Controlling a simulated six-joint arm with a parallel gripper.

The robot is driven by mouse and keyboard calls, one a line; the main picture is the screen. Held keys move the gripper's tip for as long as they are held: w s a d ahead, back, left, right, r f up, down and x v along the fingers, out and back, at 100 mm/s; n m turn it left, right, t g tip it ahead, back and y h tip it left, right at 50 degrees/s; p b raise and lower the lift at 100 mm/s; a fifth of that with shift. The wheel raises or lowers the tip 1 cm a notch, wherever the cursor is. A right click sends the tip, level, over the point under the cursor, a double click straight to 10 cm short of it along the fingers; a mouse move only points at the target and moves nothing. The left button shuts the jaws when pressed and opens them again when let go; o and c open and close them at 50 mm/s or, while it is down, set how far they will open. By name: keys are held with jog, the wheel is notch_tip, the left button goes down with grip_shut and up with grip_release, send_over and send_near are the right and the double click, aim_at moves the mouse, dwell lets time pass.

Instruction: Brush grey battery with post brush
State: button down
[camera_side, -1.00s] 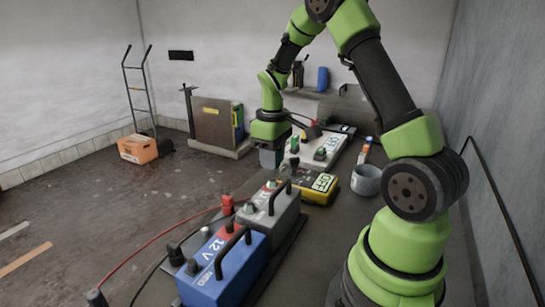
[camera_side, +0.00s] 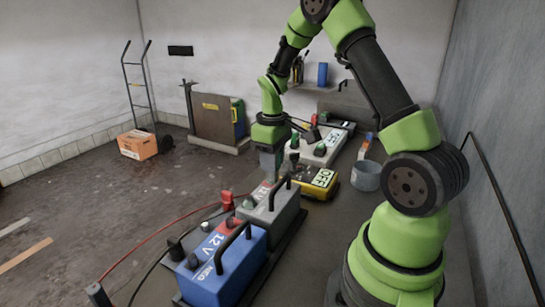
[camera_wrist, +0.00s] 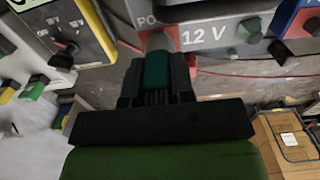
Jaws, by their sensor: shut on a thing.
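The grey battery (camera_side: 282,214) stands in the middle of the bench, with a black handle and a green-capped post. My gripper (camera_side: 270,172) is at the far end of this battery, pointing down. In the wrist view my gripper (camera_wrist: 156,76) is shut on the green body of the post brush (camera_wrist: 157,70). A grey rounded end shows just beyond the fingers against the battery. I cannot tell whether it is the brush's tip or a post, or whether they touch.
A blue 12 V battery (camera_side: 222,270) stands in front of the grey one, with red and black cables to its left. A yellow meter (camera_side: 318,184), a grey cup (camera_side: 366,177) and a white battery (camera_side: 322,150) stand behind. The floor to the left is mostly open.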

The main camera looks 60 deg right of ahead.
jog(key=shift+f, duration=0.45)
jog(key=c, duration=0.9)
grip_release()
notch_tip(320, 180, up, 10)
jog(key=shift+f, duration=0.2)
jog(key=shift+r, duration=0.15)
